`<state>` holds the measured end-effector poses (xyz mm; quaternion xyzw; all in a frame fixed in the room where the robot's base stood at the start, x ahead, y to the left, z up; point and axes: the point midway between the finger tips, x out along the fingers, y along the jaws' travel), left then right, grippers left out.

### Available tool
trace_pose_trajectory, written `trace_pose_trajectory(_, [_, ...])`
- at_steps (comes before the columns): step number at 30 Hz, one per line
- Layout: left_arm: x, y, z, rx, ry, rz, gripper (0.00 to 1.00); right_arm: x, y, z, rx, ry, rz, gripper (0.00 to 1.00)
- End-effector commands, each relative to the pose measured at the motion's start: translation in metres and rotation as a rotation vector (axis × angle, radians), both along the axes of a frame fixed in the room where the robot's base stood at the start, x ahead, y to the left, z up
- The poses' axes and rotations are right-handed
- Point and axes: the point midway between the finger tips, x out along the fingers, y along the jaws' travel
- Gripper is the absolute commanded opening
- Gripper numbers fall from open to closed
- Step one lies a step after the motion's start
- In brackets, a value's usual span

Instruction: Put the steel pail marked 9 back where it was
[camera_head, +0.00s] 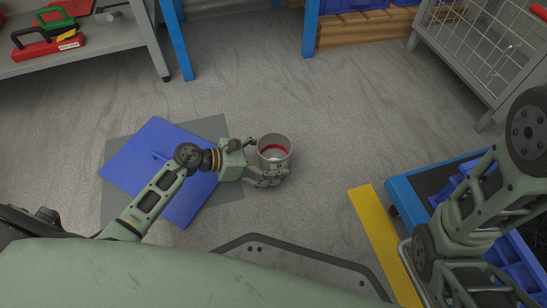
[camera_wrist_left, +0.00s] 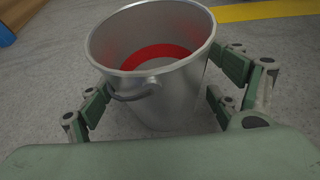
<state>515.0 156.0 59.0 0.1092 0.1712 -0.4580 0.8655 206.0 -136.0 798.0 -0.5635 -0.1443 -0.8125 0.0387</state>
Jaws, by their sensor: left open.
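A steel pail (camera_head: 274,151) with a red ring inside stands upright on the grey floor near the middle of the head view. In the left wrist view the pail (camera_wrist_left: 172,98) fills the middle, its rim open upward and its handle hanging on the near side. No number shows on it. My left gripper (camera_head: 266,176) is open around the pail, with fingers on both sides; in the left wrist view the fingers (camera_wrist_left: 155,110) flank its wall. I cannot tell whether they touch it. My right arm is at the right, but its gripper is not visible.
A blue panel (camera_head: 135,180) on a grey mat (camera_head: 113,205) lies left of the pail. A yellow floor strip (camera_head: 378,235) and a blue-framed cart (camera_head: 405,200) are at the right. Shelving (camera_head: 100,45) and a wire cage (camera_head: 480,50) stand behind. Floor behind the pail is clear.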

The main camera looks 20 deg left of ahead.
Motion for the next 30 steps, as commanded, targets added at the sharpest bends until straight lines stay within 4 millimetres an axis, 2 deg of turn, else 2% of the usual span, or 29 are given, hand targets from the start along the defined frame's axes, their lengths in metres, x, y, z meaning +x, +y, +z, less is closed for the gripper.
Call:
trace_pose_trajectory(1, [-0.005,0.008,0.007,0.003,0.004,0.002,0.84,0.0,0.0,0.009,0.0,0.0,0.0,0.35])
trace_pose_trajectory(6, [-0.025,0.036,0.023,0.005,0.005,0.002,0.84,0.0,0.0,0.029,0.0,0.0,0.0,0.35])
trace_pose_trajectory(15, [-0.053,0.076,0.042,0.002,0.004,0.001,0.84,0.0,0.0,0.052,0.0,0.0,0.0,0.35])
trace_pose_trajectory(20, [-0.058,0.084,0.045,0.001,0.002,0.0,0.84,0.0,0.0,0.055,0.0,0.0,0.0,0.35])
trace_pose_trajectory(27, [-0.059,0.085,0.045,-0.001,0.0,0.001,0.84,0.0,0.0,0.054,0.0,0.0,0.0,0.35])
trace_pose_trajectory(30, [-0.05,0.077,0.058,-0.036,-0.012,0.01,0.84,0.0,0.0,0.055,0.0,0.0,0.0,0.35])
